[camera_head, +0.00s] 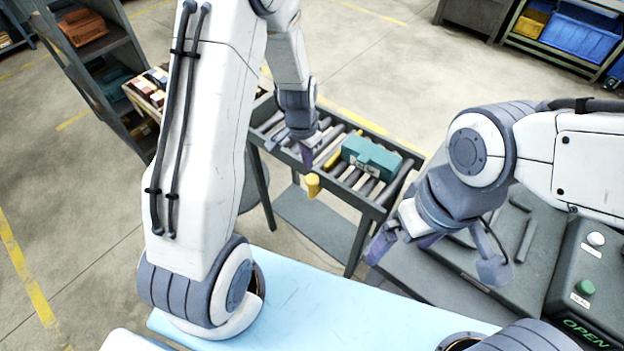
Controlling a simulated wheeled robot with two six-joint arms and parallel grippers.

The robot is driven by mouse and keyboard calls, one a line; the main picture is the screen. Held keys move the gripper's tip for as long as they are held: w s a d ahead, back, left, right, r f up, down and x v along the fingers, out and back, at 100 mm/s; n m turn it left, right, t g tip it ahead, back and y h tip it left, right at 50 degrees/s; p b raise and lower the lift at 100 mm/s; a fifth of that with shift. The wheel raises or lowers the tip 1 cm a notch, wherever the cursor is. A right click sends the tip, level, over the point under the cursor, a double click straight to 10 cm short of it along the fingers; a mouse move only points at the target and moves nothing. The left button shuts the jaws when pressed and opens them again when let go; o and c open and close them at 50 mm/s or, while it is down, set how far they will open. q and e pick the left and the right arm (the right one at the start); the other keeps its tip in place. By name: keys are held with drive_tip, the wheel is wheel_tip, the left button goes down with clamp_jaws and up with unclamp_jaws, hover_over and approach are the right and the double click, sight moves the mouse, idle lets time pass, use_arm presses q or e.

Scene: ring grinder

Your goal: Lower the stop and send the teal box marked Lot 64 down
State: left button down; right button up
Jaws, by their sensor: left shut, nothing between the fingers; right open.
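The teal box (371,157) sits on the roller conveyor (386,203) toward its right end. Its lot marking is too small to read. A yellow bar (334,157), which looks like the stop, lies across the rollers just left of the box, with a yellow knob (313,185) at the conveyor's near side. My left gripper (306,160) is shut and empty, above the rollers just left of the yellow bar; I cannot tell whether it touches the bar. My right gripper (432,262) is open and empty, over the grey bench in front of the conveyor's right end.
A control box (590,270) with white and green buttons and an OPEN label stands at right on the grey bench (440,287). A light blue surface (320,312) lies in front. A shelf (95,55) stands at back left. Blue bins (580,35) are at back right.

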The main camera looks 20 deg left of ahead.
sight(310, 180)
use_arm(q)
drive_tip(key=shift+w+d+f+b, duration=0.1)
drive_tip(key=shift+w+f+b, duration=0.05)
drive_tip(key=shift+f+b, duration=1.4)
drive_tip(key=shift+w+d+f+b, duration=0.15)
drive_tip(key=shift+f+b, duration=0.95)
drive_tip(key=shift+f, duration=0.95)
